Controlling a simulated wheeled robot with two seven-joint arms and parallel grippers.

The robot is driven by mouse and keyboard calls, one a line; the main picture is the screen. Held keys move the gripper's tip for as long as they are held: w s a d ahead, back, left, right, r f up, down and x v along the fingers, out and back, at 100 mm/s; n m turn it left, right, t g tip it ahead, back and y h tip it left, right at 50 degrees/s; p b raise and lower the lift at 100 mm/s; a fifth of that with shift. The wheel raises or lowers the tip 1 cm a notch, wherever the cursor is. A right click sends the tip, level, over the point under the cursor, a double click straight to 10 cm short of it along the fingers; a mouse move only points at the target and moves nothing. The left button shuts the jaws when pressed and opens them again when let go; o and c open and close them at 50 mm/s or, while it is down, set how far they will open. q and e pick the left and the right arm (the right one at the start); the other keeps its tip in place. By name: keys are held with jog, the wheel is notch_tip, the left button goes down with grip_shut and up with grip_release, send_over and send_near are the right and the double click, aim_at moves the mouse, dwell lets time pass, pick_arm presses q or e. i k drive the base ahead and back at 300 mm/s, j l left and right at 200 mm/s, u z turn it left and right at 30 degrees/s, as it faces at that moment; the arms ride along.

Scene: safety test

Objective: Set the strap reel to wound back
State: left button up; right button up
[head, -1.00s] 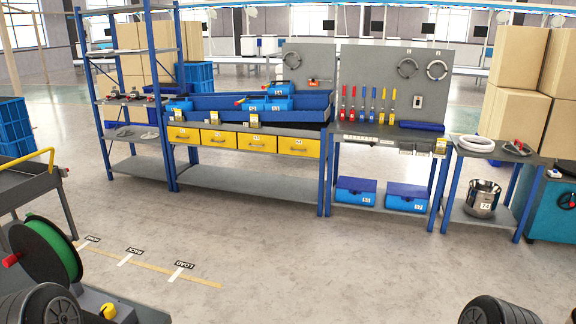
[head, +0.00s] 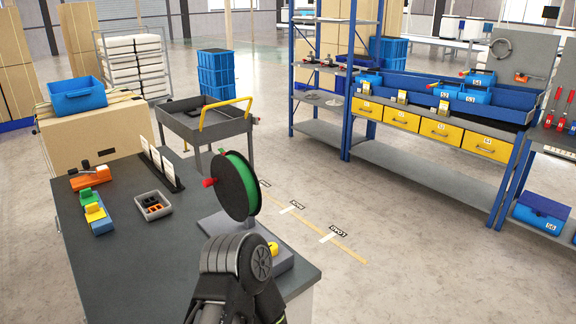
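The strap reel (head: 238,187) stands upright on a grey base at the right end of the dark worktop (head: 130,262). It has black side discs with green strap between them, and a red knob (head: 209,182) sticks out on its left side. A small yellow part (head: 273,247) sits on the base at the right. Neither of my grippers shows in the head view.
An orange tool (head: 91,176), green and yellow blocks and a small grey bin (head: 152,206) lie on the worktop. A grey cart (head: 205,125) with a yellow handle stands behind. A blue-framed shelf and bench are at the right. The floor between is clear.

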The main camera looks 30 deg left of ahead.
aim_at(236, 186)
jog(key=u, duration=1.35)
